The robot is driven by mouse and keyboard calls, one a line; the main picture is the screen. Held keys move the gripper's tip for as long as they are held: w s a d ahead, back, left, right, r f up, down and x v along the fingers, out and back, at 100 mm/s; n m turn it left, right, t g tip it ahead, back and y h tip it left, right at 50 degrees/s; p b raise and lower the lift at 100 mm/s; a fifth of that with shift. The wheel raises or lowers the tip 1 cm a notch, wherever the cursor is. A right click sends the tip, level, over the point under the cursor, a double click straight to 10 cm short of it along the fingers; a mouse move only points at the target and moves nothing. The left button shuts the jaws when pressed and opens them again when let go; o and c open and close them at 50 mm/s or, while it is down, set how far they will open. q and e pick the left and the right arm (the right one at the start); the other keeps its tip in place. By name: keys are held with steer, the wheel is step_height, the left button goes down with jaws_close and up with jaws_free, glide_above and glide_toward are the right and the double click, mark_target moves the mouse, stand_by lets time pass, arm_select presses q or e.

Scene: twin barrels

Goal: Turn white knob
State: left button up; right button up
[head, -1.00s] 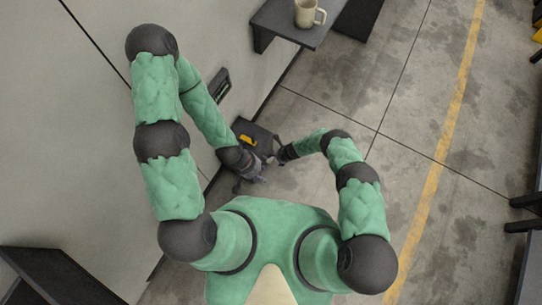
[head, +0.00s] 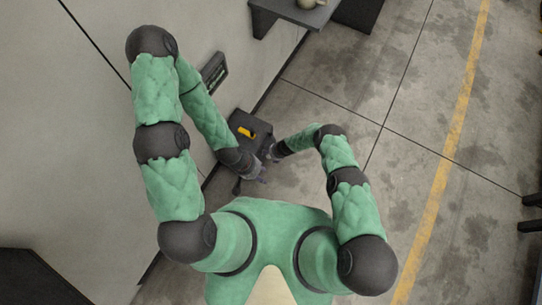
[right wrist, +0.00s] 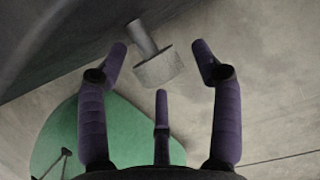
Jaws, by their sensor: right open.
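A pale grey-white round knob (right wrist: 155,68) on a short stem shows in the right wrist view, below a large dark surface. My right gripper (right wrist: 158,52) is open, its purple fingers spread on either side of the knob and a third finger below it. I see no clear contact with the knob. In the head view my right gripper (head: 271,151) is small and close to my left gripper (head: 257,174), which is the lower one. The left gripper's jaws are too small and overlapped to read. I cannot make out the knob in the head view.
A dark box (head: 262,126) with a yellow part (head: 247,132) stands by the wall, beside my grippers. A dark panel (head: 215,73) is on the wall. A dark shelf (head: 288,12) holds a partly cut-off mug. Open concrete floor (head: 410,100) lies to the right.

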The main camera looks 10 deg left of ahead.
steer(key=shift+a+f, duration=0.15)
steer(key=shift+f, duration=0.1)
steer(key=c, duration=1.2)
steer(key=shift+o, duration=0.2)
